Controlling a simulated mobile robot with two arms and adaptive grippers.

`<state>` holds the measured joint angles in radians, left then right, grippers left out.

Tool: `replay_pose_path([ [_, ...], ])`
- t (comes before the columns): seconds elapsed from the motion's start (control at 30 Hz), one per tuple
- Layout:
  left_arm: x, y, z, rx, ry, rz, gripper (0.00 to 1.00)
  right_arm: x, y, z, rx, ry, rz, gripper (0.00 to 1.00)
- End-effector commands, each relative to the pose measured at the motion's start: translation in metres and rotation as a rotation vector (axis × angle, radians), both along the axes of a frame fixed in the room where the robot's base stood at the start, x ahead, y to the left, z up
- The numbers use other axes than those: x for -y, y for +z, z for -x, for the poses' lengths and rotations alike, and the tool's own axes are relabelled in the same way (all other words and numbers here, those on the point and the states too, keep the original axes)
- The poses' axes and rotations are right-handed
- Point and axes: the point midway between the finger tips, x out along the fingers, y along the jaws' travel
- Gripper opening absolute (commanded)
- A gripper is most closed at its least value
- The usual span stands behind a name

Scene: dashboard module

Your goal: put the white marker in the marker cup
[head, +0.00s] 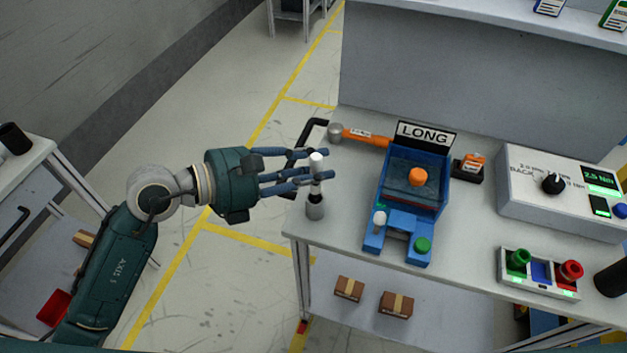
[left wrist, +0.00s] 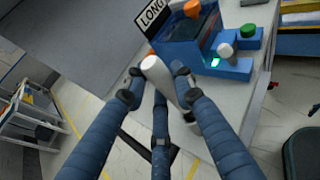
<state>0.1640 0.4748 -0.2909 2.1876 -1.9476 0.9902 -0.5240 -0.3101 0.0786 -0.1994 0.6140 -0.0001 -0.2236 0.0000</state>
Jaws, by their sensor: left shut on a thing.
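My left gripper (head: 312,172) has its blue fingers closed around the white marker (head: 316,160) over the left edge part of the workbench. The marker is upright, its white top showing above the fingers. In the left wrist view the fingers surround the white marker (left wrist: 155,70). Directly below the marker, a small grey cylinder with a dark top (head: 315,208) stands at the bench edge; I cannot tell whether it is the marker's lower part or a separate holder. A dark cup (head: 611,278) stands at the bench's right edge and may be the marker cup. My right gripper is not in view.
A blue fixture with a LONG sign (head: 425,134) stands right of the gripper. An orange-handled hammer (head: 365,137) lies behind. A grey control box (head: 565,190) and a button tray (head: 538,274) are at right. Another dark cup (head: 14,138) is on the left table.

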Motion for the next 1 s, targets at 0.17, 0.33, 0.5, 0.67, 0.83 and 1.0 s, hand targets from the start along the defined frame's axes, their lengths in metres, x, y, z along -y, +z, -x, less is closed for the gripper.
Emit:
replay_pose_path([
  [0.17, 0.0, -0.017, 0.0, -0.003, 0.001, 0.002, 0.07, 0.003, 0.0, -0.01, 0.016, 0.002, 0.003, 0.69],
  [0.33, 0.0, -0.042, 0.0, -0.004, 0.001, 0.003, 0.07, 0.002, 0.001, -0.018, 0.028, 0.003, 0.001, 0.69],
  [0.5, 0.0, -0.049, 0.0, 0.002, 0.0, 0.001, 0.07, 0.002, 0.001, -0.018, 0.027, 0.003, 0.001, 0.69],
  [0.67, 0.0, -0.048, 0.0, 0.001, 0.0, 0.0, 0.07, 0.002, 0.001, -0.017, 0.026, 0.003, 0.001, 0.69],
  [0.83, 0.0, -0.051, 0.0, 0.001, 0.0, 0.0, 0.33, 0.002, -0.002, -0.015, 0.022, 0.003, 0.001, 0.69],
  [1.0, 0.0, -0.051, 0.0, 0.0, 0.0, 0.001, 0.33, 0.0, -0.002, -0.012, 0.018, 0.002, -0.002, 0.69],
])
